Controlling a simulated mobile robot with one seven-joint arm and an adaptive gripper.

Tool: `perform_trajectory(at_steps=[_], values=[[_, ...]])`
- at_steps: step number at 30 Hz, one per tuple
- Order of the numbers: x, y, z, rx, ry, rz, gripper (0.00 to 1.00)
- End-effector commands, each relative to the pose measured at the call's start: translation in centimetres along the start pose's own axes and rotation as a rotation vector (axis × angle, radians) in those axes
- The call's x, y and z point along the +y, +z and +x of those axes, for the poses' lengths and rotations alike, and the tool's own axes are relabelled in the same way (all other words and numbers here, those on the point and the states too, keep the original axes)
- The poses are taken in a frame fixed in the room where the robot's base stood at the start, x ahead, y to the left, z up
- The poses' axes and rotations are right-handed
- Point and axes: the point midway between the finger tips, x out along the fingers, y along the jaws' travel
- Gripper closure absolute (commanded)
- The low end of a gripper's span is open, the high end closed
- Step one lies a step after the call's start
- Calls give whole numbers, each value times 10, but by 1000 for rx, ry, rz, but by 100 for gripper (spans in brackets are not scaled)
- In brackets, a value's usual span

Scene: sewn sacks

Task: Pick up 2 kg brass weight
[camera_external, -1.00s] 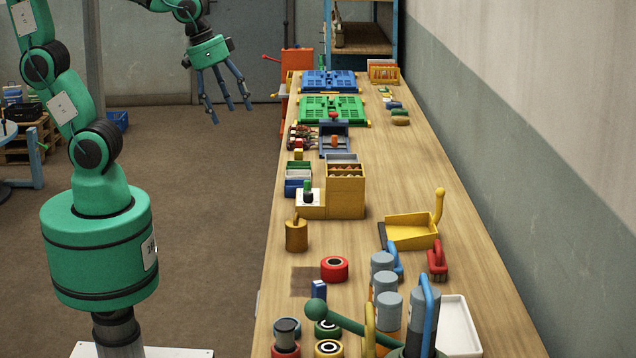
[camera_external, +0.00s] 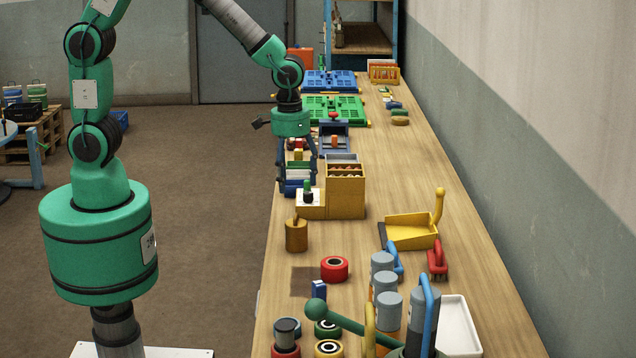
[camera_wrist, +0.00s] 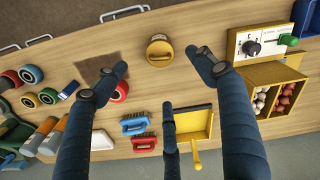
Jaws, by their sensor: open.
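The brass weight (camera_external: 296,235) stands upright near the bench's left edge, a squat cylinder with a handle on top. In the wrist view the brass weight (camera_wrist: 159,50) shows from above, at the top centre, between two of the finger tips and beyond them. My gripper (camera_external: 297,187) hangs over the bench with its fingers pointing down. It is higher than the weight and farther from the external camera, apart from it. In the wrist view my gripper (camera_wrist: 157,62) has its three dark fingers spread, with nothing between them.
Close behind the weight is a wooden box with a switch panel (camera_external: 345,195). A red roll (camera_external: 334,269) lies nearer the camera, beside a dark square patch. A yellow dustpan (camera_external: 412,230) and red brush (camera_external: 437,262) lie to the right. Bare bench surrounds the weight.

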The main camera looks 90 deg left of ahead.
Motion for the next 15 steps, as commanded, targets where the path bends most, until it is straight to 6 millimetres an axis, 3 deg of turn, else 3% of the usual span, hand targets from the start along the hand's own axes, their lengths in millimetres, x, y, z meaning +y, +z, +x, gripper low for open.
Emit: perform_trajectory(at_steps=[6, 15], values=[[5, -6, 22, -21, -13, -29, 30], [5, -6, 24, -22, -14, -32, 30]])
